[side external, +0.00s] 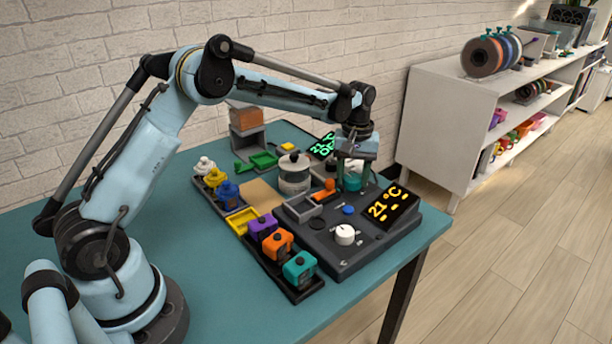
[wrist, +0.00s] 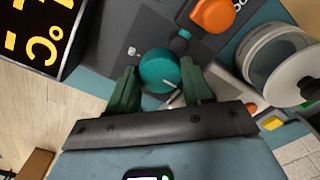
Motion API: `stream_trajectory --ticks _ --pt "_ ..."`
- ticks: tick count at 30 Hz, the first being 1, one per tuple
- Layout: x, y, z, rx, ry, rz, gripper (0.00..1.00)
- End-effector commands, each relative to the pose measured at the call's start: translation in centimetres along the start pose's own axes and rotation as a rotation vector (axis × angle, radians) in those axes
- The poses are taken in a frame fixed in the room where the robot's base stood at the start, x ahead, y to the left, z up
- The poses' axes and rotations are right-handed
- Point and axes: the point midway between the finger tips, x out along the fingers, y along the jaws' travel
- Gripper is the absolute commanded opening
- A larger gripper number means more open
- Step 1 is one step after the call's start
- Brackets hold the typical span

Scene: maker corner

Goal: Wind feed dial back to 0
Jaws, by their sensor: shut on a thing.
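A round teal dial (wrist: 158,68) sits on the dark control panel (wrist: 117,42). My gripper (wrist: 161,75) is shut on it, with one green finger on each side. A thin white pointer line shows at its lower edge in the wrist view. In the side view my gripper (side external: 352,178) is lowered onto the back part of the panel (side external: 318,246), and the teal dial (side external: 352,184) is partly hidden by the fingers. No scale number can be read beside the dial, so I cannot tell its setting.
An orange lever (wrist: 212,14) and a clear lidded jar (wrist: 277,58) stand close by. A display reading 21 °C (side external: 390,206), a white knob (side external: 345,234) and a blue button (side external: 348,210) are on the panel. Coloured containers (side external: 277,243) stand in a black tray left of it.

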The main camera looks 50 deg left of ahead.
Motion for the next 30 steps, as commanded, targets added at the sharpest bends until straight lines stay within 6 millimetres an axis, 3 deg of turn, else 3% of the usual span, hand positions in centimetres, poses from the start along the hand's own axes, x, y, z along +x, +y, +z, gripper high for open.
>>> stream_trajectory --ticks 21,22,26,30 --pt "-0.08 -0.01 0.00 -0.072 0.000 0.000 0.20" --pt "-0.08 -0.01 0.00 -0.072 0.000 0.000 0.55" --pt "-0.05 -0.01 0.00 -0.071 0.000 0.000 0.75" --pt "-0.03 0.00 0.00 -0.070 0.000 0.000 0.76"
